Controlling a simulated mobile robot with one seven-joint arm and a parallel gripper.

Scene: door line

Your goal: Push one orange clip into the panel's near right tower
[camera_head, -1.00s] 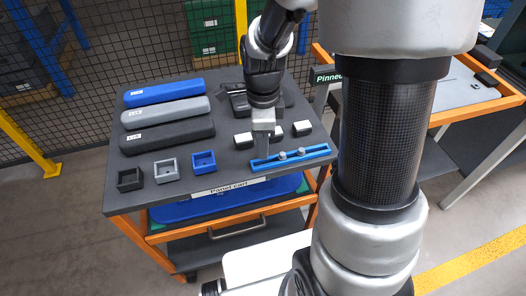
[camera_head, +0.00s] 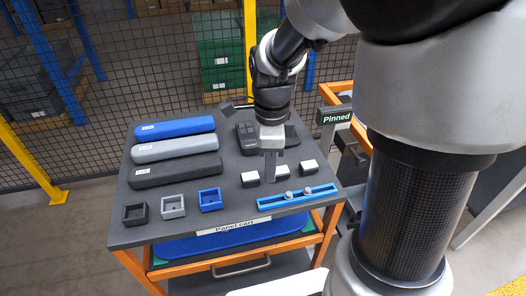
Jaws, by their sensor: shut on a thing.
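My gripper (camera_head: 270,178) points down over the panel cart (camera_head: 128,225), between two small white-topped blocks and behind a blue rail. Its fingers are closed together; what is between them is too small or hidden to make out. I see no orange clip in this view. I cannot make out a panel with towers; long blue (camera_head: 175,127), grey (camera_head: 178,147) and black (camera_head: 176,171) padded bars lie at the cart's back left.
Black (camera_head: 135,214), grey (camera_head: 173,206) and blue (camera_head: 210,200) square holders stand at the front left. A "Pinned" sign (camera_head: 336,117) stands right. My arm hides much of the right side.

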